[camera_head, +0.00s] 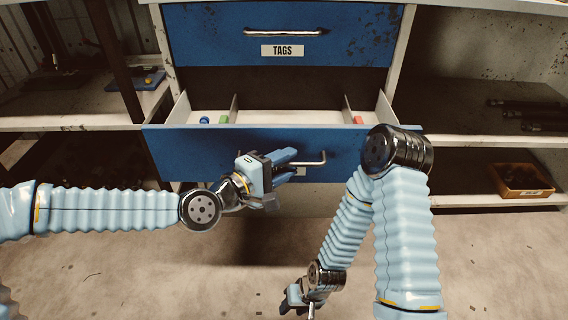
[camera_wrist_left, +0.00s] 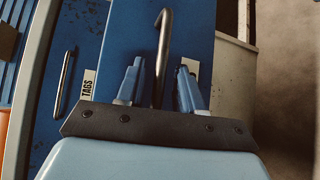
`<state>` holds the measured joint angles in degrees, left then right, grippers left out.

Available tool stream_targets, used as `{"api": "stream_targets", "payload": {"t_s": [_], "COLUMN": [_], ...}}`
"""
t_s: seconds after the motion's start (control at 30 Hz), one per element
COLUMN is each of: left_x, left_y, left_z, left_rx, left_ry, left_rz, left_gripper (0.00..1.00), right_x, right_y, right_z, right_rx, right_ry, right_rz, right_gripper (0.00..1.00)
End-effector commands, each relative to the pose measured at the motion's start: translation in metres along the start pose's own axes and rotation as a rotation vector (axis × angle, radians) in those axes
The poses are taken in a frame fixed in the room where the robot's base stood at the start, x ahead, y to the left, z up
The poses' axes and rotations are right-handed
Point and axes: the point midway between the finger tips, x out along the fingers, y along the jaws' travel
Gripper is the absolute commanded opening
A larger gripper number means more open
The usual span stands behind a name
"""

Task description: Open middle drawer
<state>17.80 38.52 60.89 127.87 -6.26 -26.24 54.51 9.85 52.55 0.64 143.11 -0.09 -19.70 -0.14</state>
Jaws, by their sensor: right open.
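The blue middle drawer (camera_head: 200,150) is pulled out below the closed TAGS drawer (camera_head: 225,40). Its metal handle (camera_head: 312,162) is on the front, with my left gripper (camera_head: 290,165) at the handle's left part. In the left wrist view the handle (camera_wrist_left: 163,50) runs between the two fingers of my left gripper (camera_wrist_left: 160,88). The fingers are apart, with gaps seen on both sides of the bar. A label under the handle is mostly hidden by the gripper. My right gripper (camera_head: 296,302) is open and low in front of the cabinet, away from the drawer.
Inside the drawer are dividers, a blue item (camera_head: 204,120), a green item (camera_head: 224,120) and a red item (camera_head: 358,120). Shelves flank the drawers; an orange tray (camera_head: 522,182) stands at lower right. Dark rods (camera_head: 530,110) lie on the right shelf.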

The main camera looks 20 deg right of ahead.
Motion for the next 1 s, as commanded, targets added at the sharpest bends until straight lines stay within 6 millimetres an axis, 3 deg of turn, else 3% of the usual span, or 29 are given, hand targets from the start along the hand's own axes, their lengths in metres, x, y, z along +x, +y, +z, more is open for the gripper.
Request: {"api": "stream_targets", "payload": {"t_s": [0.27,0.7,1.0], "left_x": [-0.014,-0.103,-0.133], "left_y": [0.001,0.003,-0.001], "left_z": [-0.002,-0.002,-0.001], "left_rx": [0.000,-0.004,-0.001], "left_ry": [0.003,0.005,0.002], "left_rz": [0.001,-0.001,0.001], "left_gripper": [0.36,0.36,0.36], "right_x": [-0.003,-0.028,-0.019], "right_y": [-0.001,-0.008,-0.005], "right_z": [0.000,-0.002,-0.001], "right_rx": [0.000,0.002,0.002], "right_ry": [0.000,0.007,0.006], "right_rz": [0.000,0.006,0.005], "right_gripper": [0.43,0.43,0.43]}}
